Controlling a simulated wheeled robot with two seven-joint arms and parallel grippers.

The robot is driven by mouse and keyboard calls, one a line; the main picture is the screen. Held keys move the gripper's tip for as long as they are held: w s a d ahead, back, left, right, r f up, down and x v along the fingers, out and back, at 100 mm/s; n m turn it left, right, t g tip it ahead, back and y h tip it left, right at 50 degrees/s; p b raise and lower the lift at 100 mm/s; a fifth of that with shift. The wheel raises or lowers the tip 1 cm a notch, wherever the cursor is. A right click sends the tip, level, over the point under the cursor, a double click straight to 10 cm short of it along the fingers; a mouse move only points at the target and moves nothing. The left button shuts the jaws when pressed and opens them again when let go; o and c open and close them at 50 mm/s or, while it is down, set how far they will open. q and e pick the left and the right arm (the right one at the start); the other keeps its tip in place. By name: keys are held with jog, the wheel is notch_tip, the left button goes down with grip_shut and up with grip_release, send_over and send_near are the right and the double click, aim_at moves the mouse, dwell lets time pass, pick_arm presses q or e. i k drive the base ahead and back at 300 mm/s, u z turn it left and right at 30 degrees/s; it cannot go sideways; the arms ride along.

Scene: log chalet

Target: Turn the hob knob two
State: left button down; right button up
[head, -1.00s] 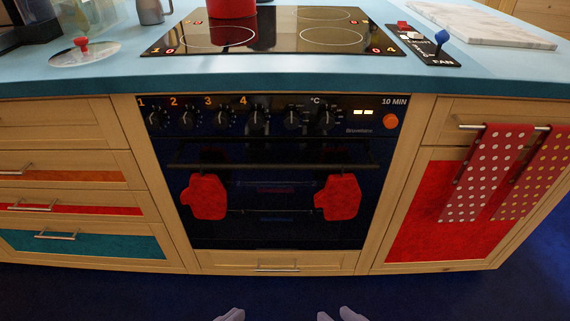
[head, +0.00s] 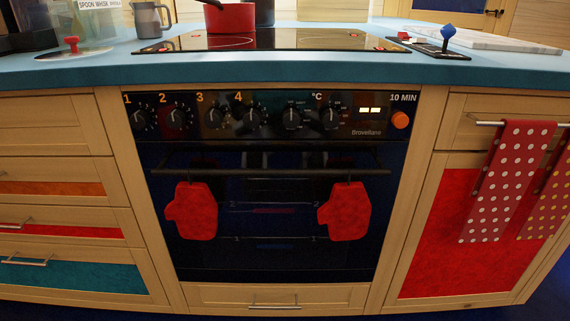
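The hob knob two (head: 177,118) is a round black knob under the orange number 2 on the dark oven panel. Knob one (head: 140,119) is to its left. Knob three (head: 214,118) and knob four (head: 251,117) are to its right. Two more black knobs, one of them the °C knob (head: 330,117), sit further right. None of my grippers shows in the current head view, and nothing touches the knobs.
A rail (head: 268,172) crosses the oven front with two red mitts (head: 191,211) hanging from it. The blue worktop (head: 270,69) overhangs above the panel. A red pot (head: 230,18) stands on the hob (head: 290,39). Dotted towels (head: 508,180) hang at right.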

aim_at(176, 119)
jog(key=z, duration=1)
jog(key=k, duration=0.95)
jog(key=u, duration=2.05)
jog(key=i, duration=0.5)
